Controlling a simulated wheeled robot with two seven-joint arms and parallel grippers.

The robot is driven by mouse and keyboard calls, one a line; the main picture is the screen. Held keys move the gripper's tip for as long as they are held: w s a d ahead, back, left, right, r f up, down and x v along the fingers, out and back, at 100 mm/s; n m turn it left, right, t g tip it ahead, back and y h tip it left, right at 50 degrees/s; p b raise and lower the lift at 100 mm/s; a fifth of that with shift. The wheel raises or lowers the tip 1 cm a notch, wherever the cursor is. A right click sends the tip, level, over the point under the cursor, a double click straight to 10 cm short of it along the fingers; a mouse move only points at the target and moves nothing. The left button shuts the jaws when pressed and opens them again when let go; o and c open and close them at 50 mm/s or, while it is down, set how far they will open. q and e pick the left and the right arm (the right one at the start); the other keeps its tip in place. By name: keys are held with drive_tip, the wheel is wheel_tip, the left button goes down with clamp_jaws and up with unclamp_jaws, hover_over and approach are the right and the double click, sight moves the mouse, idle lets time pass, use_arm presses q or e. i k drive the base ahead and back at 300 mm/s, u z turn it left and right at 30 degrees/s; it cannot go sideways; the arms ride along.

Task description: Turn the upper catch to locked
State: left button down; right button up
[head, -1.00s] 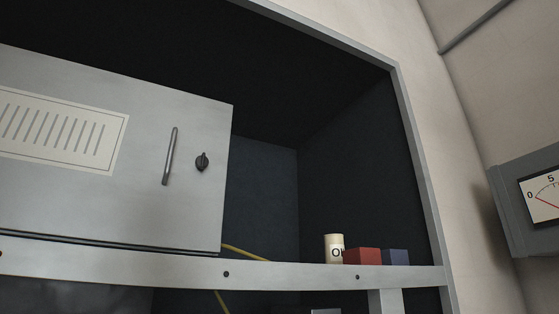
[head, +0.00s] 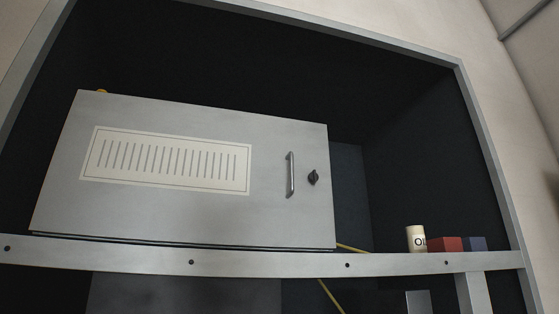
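A grey metal door or panel (head: 180,215) fills the left and middle of the rack bay. It carries a pale louvred plate (head: 165,160), a vertical bar handle (head: 290,175) and a small black catch knob (head: 313,178) just right of the handle, near the door's right edge. The knob seems to point roughly upright, but it is too small to read as locked or unlocked. No second catch shows in this view. Neither of my grippers is in view.
A grey rail (head: 270,263) runs across below the door. A cream can with dark lettering (head: 416,239), a red block (head: 445,244) and a blue block (head: 475,243) stand at its right end. A yellow cable (head: 352,248) hangs behind the rail. Dark space lies right of the door.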

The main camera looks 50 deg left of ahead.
sight(313, 177)
drive_tip(key=k, duration=0.3)
drive_tip(key=u, duration=1.3)
